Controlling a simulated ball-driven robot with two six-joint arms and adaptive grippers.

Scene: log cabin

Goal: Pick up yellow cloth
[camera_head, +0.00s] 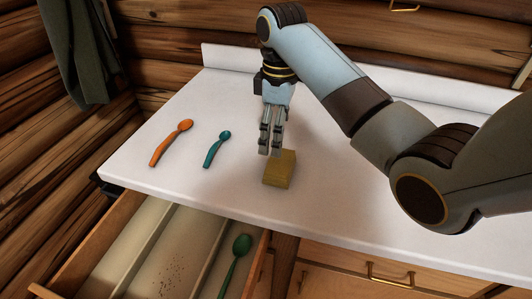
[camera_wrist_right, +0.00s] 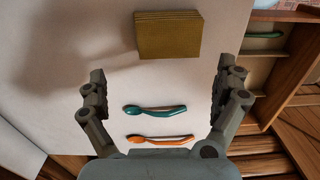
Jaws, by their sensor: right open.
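The yellow cloth (camera_head: 280,169) is a small folded block lying on the white countertop. My right gripper (camera_head: 269,152) is just behind and above it, fingers pointing down. In the right wrist view the cloth (camera_wrist_right: 168,35) lies beyond the open fingers, toward the top of the picture. The right gripper (camera_wrist_right: 161,90) is open with nothing between its fingers. I cannot tell the exact height of the fingertips above the counter. My left gripper is not in view.
An orange spoon (camera_head: 170,144) and a teal spoon (camera_head: 216,149) lie on the countertop (camera_head: 340,190) left of the cloth. An open drawer (camera_head: 150,205) below the counter's front edge holds a green spoon (camera_head: 236,262). A dark cloth (camera_head: 82,50) hangs on the log wall.

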